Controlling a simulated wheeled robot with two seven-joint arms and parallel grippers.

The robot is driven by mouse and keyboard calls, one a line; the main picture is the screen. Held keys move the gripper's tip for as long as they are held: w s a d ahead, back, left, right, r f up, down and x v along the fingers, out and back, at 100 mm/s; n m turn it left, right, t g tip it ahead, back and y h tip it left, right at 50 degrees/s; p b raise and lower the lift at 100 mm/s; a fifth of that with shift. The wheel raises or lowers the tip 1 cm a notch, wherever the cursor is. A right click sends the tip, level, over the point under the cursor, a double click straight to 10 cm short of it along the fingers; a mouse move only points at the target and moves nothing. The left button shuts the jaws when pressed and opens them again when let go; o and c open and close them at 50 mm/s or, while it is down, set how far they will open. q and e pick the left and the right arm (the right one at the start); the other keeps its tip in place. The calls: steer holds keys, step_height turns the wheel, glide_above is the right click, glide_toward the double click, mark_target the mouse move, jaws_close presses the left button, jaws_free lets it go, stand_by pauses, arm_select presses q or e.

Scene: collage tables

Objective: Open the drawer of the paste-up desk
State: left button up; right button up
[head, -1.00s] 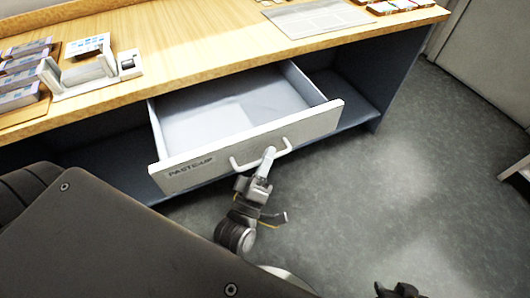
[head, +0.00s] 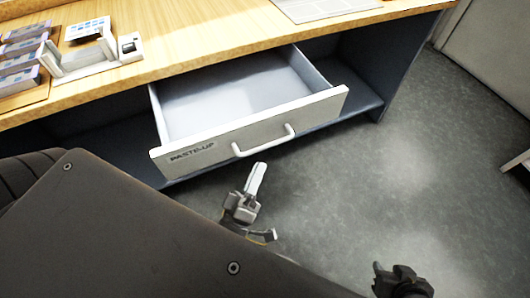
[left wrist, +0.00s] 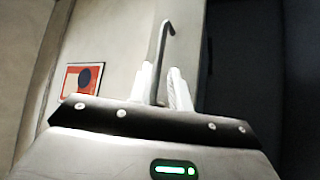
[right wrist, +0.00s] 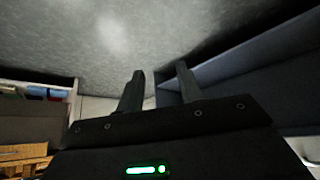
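The paste-up desk (head: 190,60) has a wooden top and a dark body. Its drawer, with a pale front (head: 285,115) marked PASTE-UP, stands pulled out, and its visible inside is empty. The white bar handle (head: 265,142) is on the drawer front; the bar also shows in the left wrist view (left wrist: 164,45). My left gripper (head: 257,178) is just below and in front of the handle, apart from it. In the left wrist view its fingers are open, with the handle bar seen between them. My right gripper (head: 378,276) is low at the right, open and empty in the right wrist view (right wrist: 160,85).
A white holder (head: 92,58) and stacks of cards in a wooden tray (head: 25,95) stand on the desk's left. Open shelf space (head: 350,85) is beside the drawer. The grey floor (head: 420,160) at right is clear.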

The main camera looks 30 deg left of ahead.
arm_select(q)
steer(key=shift+v, duration=1.65)
steer(key=shift+o, duration=0.2)
